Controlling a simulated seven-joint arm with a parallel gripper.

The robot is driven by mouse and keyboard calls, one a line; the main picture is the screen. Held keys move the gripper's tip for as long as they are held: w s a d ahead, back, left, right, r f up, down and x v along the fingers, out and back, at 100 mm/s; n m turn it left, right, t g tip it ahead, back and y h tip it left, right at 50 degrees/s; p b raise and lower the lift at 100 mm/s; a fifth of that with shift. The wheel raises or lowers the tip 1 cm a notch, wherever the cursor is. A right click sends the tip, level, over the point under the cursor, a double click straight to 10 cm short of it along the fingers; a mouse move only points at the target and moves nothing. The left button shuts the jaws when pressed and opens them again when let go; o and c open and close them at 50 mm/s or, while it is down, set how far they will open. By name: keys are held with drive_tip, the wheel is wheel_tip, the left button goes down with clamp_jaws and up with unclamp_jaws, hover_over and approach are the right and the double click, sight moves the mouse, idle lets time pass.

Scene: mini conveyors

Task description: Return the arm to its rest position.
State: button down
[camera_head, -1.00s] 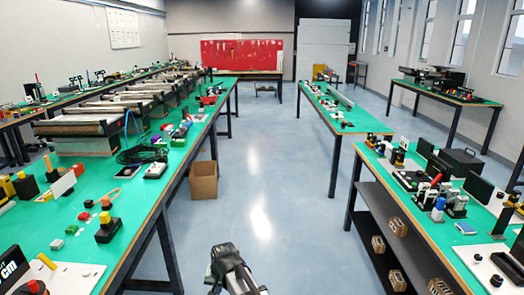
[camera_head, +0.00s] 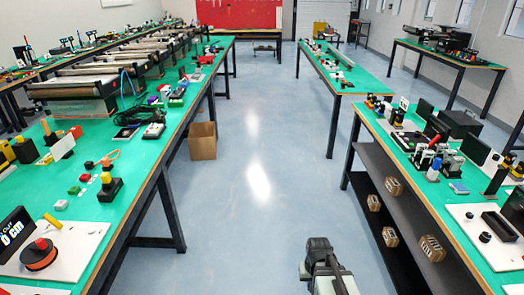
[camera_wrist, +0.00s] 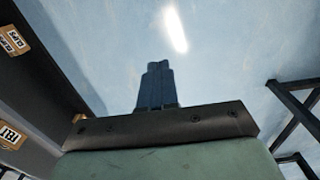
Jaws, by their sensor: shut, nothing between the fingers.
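My gripper (camera_wrist: 157,66) shows in the wrist view with its two dark fingers together and nothing between them. It is over bare blue floor, clear of the tables. In the head view a dark and grey part of my arm (camera_head: 320,262) shows at the bottom, right of centre, in the aisle between the left and right benches. The fingers cannot be made out there.
A long green bench (camera_head: 150,160) with small parts runs along the left. A bench with a shelf (camera_head: 385,155) is close on the right, holding cartons (camera_head: 389,236). A cardboard box (camera_head: 203,141) stands on the floor. The middle aisle is clear.

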drive_tip(key=s+f+g, duration=0.3)
drive_tip(key=s+f, duration=0.7)
drive_tip(key=s, duration=0.4)
drive_tip(key=s+f+g, duration=0.3)
drive_tip(key=s+f, duration=0.7)
drive_tip(key=s, duration=0.5)
drive_tip(key=shift+s+a+g, duration=0.15)
drive_tip(key=shift+s+g, duration=0.1)
drive_tip(key=shift+g, duration=0.15)
drive_tip(key=shift+f, duration=0.1)
